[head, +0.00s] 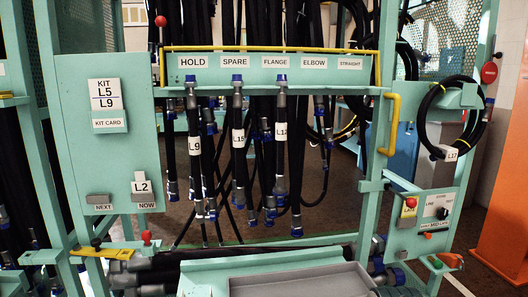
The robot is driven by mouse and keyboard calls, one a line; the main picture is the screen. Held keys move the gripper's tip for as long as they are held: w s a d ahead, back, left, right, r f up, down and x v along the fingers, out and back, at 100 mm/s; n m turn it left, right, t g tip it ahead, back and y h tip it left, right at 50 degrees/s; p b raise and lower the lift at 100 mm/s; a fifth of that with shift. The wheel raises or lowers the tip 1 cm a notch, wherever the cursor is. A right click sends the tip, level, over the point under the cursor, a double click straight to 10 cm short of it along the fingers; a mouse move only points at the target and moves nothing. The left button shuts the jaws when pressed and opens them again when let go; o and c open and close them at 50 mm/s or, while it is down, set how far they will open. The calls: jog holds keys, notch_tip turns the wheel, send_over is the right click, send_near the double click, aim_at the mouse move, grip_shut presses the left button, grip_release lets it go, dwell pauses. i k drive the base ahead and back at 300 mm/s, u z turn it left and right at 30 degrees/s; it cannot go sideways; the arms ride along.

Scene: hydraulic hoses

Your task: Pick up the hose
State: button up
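Several black hoses with metal fittings and blue end caps hang from a green rack board (215,66) marked HOLD, SPARE, FLANGE, ELBOW and STRAIGHT. One hose tagged L9 (194,145) hangs under HOLD. One with a tag that looks like L15 (238,138) hangs under SPARE. One with a tag that looks like L12 (281,131) hangs under FLANGE. A coiled black hose with a tag that looks like L17 (451,153) hangs on the right post. The green panel at left has a KIT card (106,95) reading L5 and L9, and an L2 tag (141,187) above NOW. My gripper is not in view.
A grey tray (300,280) lies at the front centre, with capped hose ends beside it. A yellow rail (270,48) runs along the rack top, and a yellow handle (391,124) juts out at right. A control box (423,215) and orange cabinet (505,215) stand at right.

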aim_at(194, 140)
jog(key=z, duration=0.05)
jog(key=i, duration=1)
jog(key=u, duration=0.75)
